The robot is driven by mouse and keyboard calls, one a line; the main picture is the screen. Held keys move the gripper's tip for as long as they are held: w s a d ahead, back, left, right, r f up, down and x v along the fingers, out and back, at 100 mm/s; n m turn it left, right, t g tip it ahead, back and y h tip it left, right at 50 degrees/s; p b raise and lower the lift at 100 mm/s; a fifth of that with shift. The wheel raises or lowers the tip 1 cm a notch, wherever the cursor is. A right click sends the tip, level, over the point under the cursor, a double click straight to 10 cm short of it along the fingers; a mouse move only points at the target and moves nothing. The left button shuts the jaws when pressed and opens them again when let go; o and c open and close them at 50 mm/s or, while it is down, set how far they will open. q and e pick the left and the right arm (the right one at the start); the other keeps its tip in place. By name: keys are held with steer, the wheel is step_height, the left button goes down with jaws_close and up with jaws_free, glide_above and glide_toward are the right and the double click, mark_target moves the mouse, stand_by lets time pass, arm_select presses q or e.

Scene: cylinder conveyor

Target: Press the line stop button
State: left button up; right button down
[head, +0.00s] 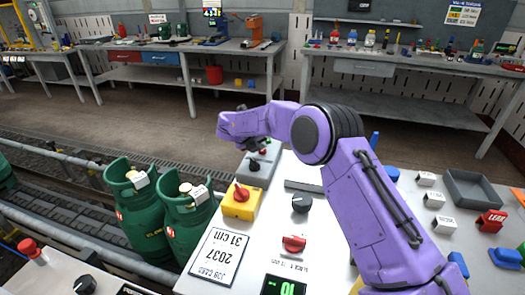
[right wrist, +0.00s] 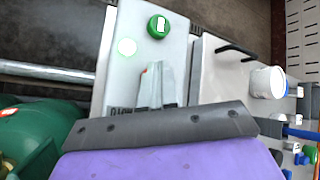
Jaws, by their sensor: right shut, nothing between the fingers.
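My right arm reaches across the white control table, and its gripper (head: 254,145) is over a small grey control box (head: 262,174). In the right wrist view the shut, empty fingers (right wrist: 152,68) lie over the middle of the box (right wrist: 176,50). A green button (right wrist: 158,26) and a pale green light (right wrist: 127,46) show beyond the fingertips. A bit of red shows by the fingertips; I cannot tell whether it is a button or touched. A yellow box (head: 229,211) with a red knob (head: 241,192) stands in front. No line stop label is readable. My left gripper is out of view.
Green gas cylinders (head: 140,215) stand on the conveyor (head: 60,205) left of the table. A grey tray (head: 474,187) and small labelled blocks sit at the right.

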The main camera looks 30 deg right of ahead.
mark_target(261, 151)
steer(key=shift+f, duration=0.2)
stand_by(0.3)
steer(key=shift+r+p, duration=0.45)
steer(key=shift+r, duration=0.5)
step_height(261, 151, up, 5)
steer(key=p, duration=0.3)
stand_by(0.6)
